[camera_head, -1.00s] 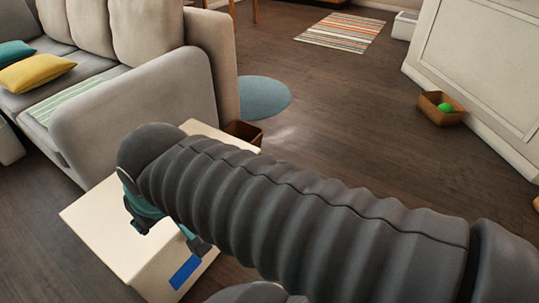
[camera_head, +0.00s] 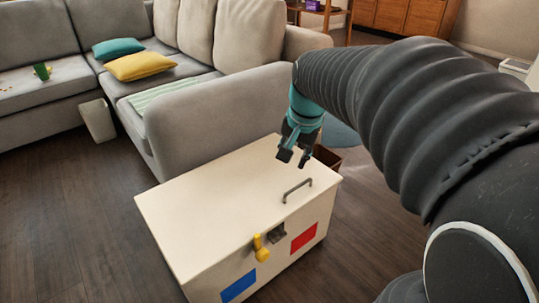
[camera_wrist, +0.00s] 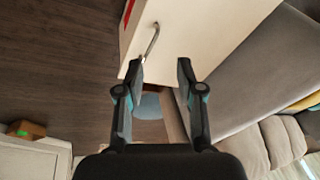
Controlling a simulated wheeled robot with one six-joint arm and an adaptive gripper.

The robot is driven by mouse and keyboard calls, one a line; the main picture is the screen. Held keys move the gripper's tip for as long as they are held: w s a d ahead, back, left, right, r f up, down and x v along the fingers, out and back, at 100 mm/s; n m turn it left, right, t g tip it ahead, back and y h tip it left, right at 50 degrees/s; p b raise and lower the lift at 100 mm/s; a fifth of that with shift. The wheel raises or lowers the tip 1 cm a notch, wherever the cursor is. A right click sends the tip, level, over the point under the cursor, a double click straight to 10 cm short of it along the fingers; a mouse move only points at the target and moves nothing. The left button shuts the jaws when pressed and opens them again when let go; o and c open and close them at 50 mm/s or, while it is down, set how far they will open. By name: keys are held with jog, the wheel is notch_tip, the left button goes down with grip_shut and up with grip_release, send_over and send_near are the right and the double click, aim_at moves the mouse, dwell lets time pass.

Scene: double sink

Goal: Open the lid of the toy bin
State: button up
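The toy bin is a cream box with blue and red panels on its front, and its lid (camera_head: 205,205) is closed. A grey bar handle (camera_head: 297,188) stands on the lid near its right front edge. My gripper (camera_head: 294,158) is above the lid, just behind the handle in the head view, pointing down with nothing held. In the wrist view its fingers (camera_wrist: 160,70) are apart, and the handle (camera_wrist: 153,42) shows just beyond the left fingertip, not between the fingers.
A grey sofa (camera_head: 195,115) with teal and yellow cushions stands close behind the bin. A small brown box (camera_head: 327,157) is on the floor behind the bin's right side. The dark wood floor (camera_head: 70,205) to the left of the bin is clear.

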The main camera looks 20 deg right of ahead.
jog(key=w+d+f+m+g+b, duration=0.1)
jog(key=w+d+f+m+b, duration=0.3)
jog(key=w+d+f, duration=0.55)
jog(key=m+b, duration=0.2)
send_near(300, 186)
jog(key=shift+y, duration=0.4)
jog(key=x, duration=0.8)
jog(key=shift+w+d, duration=0.2)
jog(key=shift+d, duration=0.05)
grip_shut()
